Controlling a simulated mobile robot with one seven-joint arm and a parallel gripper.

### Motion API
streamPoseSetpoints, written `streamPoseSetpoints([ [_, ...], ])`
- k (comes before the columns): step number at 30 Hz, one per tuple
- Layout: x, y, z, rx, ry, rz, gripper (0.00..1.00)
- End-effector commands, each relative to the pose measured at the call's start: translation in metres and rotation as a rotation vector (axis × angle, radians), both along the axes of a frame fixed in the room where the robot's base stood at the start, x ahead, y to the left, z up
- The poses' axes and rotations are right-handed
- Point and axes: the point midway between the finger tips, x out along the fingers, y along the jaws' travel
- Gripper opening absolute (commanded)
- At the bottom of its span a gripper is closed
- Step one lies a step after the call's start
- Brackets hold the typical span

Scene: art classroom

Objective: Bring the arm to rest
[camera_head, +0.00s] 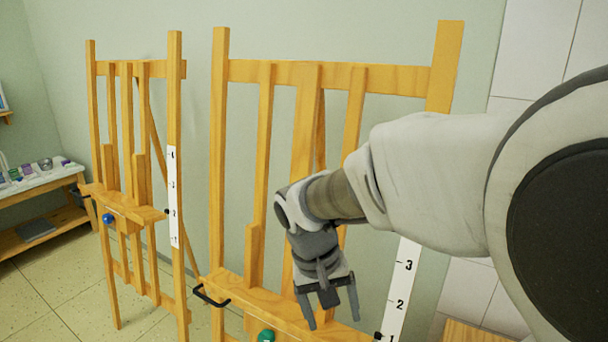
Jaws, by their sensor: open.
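My gripper (332,312) hangs at the end of my arm, pointing downward, with its two fingers spread apart and nothing between them. My arm reaches in from the right side of the picture. The gripper is in front of the nearer wooden easel (222,150) and overlaps its lower ledge in the picture. I cannot tell whether it touches the ledge. My arm hides part of the easel's right side.
A second wooden easel (174,110) with a blue knob (107,218) stands at the left. The nearer easel has a black handle (210,296), a green knob (266,336) and a numbered white strip (402,290). A low shelf table (45,186) holds small jars. Floor shows at lower left.

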Motion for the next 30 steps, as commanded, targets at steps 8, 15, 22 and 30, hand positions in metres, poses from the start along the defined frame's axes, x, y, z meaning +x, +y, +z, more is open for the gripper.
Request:
streamPoseSetpoints([
  [8,-0.041,-0.045,0.045,0.163,-0.117,-0.013,0.81],
  [15,-0.08,-0.072,0.07,0.233,-0.256,-0.008,0.81],
  [22,-0.113,-0.088,0.08,0.237,-0.387,-0.001,0.81],
  [30,-0.125,-0.092,0.124,0.225,-0.437,0.006,0.81],
])
